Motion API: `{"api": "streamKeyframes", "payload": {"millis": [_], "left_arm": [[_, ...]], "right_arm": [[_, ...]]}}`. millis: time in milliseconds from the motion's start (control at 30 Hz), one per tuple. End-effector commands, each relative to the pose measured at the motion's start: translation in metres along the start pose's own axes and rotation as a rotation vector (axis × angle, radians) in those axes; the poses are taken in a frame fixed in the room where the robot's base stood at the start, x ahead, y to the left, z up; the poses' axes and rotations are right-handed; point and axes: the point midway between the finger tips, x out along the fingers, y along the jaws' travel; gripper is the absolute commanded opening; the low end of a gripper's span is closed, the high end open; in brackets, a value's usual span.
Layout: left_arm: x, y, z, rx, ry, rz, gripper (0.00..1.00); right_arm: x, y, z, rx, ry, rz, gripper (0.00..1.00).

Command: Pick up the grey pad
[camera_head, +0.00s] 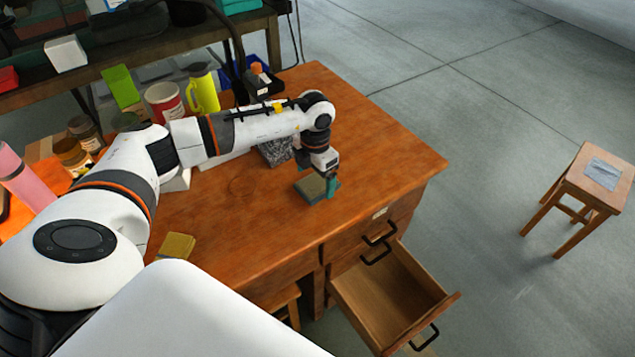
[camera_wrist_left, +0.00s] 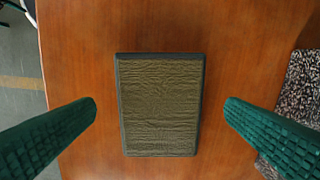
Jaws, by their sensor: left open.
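A flat rectangular pad (camera_head: 309,187) with an olive-brown ribbed top and dark grey edges lies on the wooden desk; it seems to be the grey pad. In the left wrist view the pad (camera_wrist_left: 160,105) lies flat in the middle, between my fingers and apart from both. My left gripper (camera_head: 322,186) points down over it, open and empty, its green fingertips (camera_wrist_left: 161,106) on either side with a gap each way. My right gripper is not in view.
A speckled grey block (camera_head: 275,152) stands behind the pad. A yellow block (camera_head: 177,246) lies at the desk's (camera_head: 377,142) front left. Mugs and jars crowd the back left. An open drawer (camera_head: 392,297) juts out in front. A stool (camera_head: 603,173) stands far right.

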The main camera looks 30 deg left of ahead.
Motion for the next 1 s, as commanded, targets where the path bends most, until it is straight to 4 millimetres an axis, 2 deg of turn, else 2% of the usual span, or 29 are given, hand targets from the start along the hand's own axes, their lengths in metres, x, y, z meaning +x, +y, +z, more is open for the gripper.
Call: {"api": "streamKeyframes", "payload": {"millis": [167,400,467,767,1000], "left_arm": [[0.019,0.0,0.0,0.0,0.0,0.001,0.94],[0.021,0.0,0.0,0.001,0.001,0.0,0.94],[0.021,0.0,0.0,0.001,0.001,0.0,0.85],[0.021,0.0,-0.001,0.0,0.001,0.0,0.37],[0.018,0.0,-0.001,0.0,0.004,0.0,0.37]], "right_arm": [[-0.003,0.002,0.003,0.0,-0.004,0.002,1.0],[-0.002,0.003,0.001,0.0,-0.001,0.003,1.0],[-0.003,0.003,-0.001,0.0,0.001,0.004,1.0],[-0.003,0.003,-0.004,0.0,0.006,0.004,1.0],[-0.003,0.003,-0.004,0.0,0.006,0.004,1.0]]}}
